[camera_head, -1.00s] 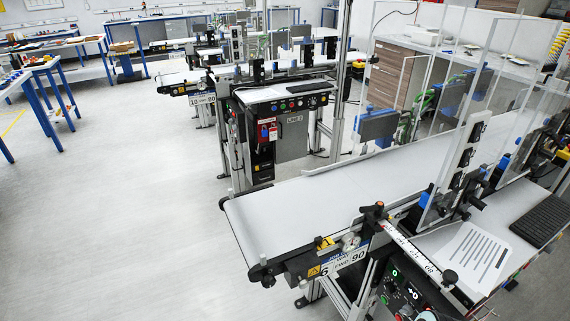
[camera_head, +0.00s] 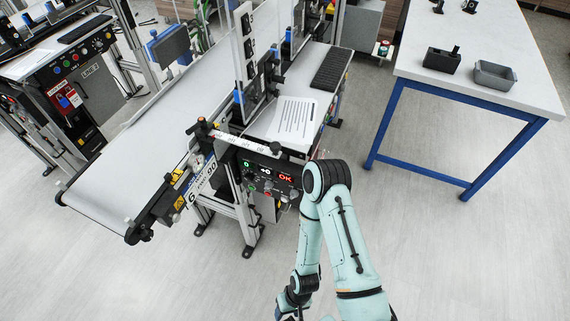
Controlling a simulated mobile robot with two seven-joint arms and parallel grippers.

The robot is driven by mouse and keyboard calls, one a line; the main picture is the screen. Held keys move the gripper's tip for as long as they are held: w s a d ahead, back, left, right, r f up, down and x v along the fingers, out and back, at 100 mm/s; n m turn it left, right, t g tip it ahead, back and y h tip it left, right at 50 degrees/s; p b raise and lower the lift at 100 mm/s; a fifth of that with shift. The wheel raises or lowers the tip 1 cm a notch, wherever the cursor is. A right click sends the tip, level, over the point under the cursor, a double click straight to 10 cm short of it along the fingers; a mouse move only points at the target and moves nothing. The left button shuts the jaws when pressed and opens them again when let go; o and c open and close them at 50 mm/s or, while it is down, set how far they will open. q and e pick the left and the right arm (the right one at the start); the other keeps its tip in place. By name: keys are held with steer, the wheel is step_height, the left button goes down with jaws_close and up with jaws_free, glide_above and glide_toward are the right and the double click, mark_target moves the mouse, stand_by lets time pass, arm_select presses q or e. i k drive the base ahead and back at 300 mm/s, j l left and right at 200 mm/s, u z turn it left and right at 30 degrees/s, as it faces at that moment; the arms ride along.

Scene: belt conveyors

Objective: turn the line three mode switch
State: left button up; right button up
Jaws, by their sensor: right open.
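The control panel (camera_head: 266,182) of the near conveyor is in the middle of the head view, with green and white digits and a red "OK" display (camera_head: 286,178). Small knobs and buttons sit below the displays. They are too small to tell which is the mode switch or how it is set, and I can read no line number here. My right arm bends beside the panel's right end. My right gripper (camera_head: 289,311) is low at the bottom edge, partly cut off, open and well apart from the panel. My left gripper is out of view.
The near conveyor belt (camera_head: 165,125) runs left of the panel. A paper sheet (camera_head: 294,117) and a keyboard (camera_head: 333,67) lie on the shelf above it. A blue-legged table (camera_head: 480,65) with dark bins stands at right. The floor in front is clear.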

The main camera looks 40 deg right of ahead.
mark_target(293, 194)
steer(key=k+z, duration=0.1)
steer(key=z, duration=0.35)
steer(key=k+l+z, duration=0.1)
steer(key=z, duration=0.4)
